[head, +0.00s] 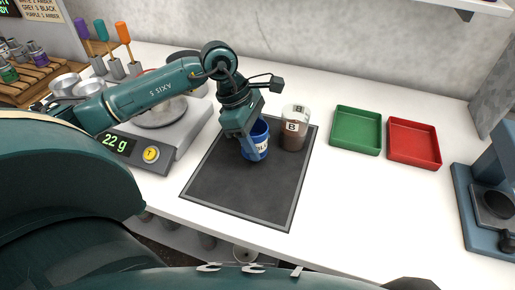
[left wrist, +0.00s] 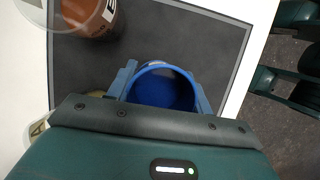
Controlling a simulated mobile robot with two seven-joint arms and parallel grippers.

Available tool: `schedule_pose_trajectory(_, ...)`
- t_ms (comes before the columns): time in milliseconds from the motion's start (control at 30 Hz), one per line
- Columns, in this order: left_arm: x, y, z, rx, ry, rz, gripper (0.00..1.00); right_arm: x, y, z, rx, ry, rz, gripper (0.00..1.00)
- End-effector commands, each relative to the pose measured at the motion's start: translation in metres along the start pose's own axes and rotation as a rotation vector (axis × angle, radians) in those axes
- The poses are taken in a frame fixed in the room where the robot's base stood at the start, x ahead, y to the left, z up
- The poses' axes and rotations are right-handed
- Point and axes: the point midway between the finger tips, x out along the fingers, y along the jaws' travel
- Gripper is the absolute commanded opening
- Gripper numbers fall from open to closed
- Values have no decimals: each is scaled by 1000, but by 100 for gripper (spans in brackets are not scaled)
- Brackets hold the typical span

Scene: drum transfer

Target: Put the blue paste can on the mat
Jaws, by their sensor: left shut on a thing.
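The blue paste can (head: 262,133) is upright at the dark grey mat (head: 240,190), toward its back part. It is open-topped, and its lettering is partly covered by a finger. My left gripper (head: 252,143) is shut on it, with a finger on either side. In the left wrist view the blue can (left wrist: 165,90) shows between the two blue fingers, with the mat (left wrist: 205,40) around it. I cannot tell whether its bottom touches the mat. My right gripper is not in view.
A clear jar (head: 294,130) marked B with brown contents stands close right of the can. A scale (head: 165,135) reading 22 g is left of the mat. Green (head: 357,130) and red (head: 413,143) trays lie to the right. The mat's front is clear.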

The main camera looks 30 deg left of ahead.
Motion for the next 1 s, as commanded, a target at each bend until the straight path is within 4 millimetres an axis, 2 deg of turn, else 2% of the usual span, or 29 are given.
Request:
schedule_pose_trajectory(300, 33, -1, -14, -2, 1, -2, 24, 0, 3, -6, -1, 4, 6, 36)
schedule_pose_trajectory(667, 38, 0, -16, 0, 1, 1, 24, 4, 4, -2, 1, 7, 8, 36)
schedule_pose_trajectory(700, 36, 0, -15, 0, 1, 0, 54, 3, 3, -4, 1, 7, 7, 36)
schedule_pose_trajectory(933, 36, 0, -15, 0, 1, 0, 72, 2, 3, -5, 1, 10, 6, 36)
schedule_pose_trajectory(1000, 36, 0, -15, 0, 1, 0, 72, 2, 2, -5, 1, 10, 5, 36)
